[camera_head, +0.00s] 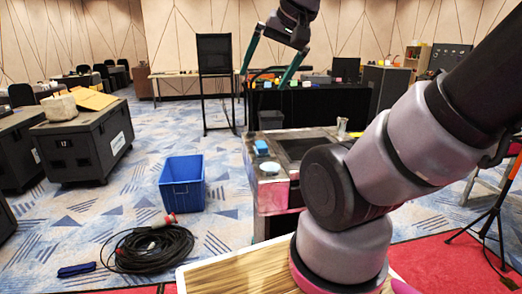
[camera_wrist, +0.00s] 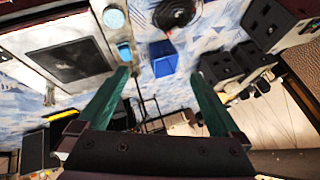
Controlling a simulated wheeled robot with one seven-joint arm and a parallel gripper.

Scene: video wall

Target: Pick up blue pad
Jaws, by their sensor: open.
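The blue pad (camera_head: 261,146) is a small blue block lying on top of a grey metal-topped unit (camera_head: 252,160). The pad also shows in the wrist view (camera_wrist: 125,51), close beside the tip of the left finger in the picture. My gripper (camera_head: 262,80) has two long green fingers spread wide apart, with nothing between them. In the head view it hangs high, above the pad in the picture. In the wrist view my gripper (camera_wrist: 159,73) points out over the floor and the unit's edge. I cannot tell the exact gap to the pad.
A round pale blue-white disc (camera_head: 270,167) sits on the unit close to the pad. A dark recessed panel (camera_wrist: 68,60) fills much of its top. A blue bin (camera_head: 182,184) and a coiled black cable (camera_head: 148,248) are on the floor. Dark cases (camera_head: 84,143) stand at left.

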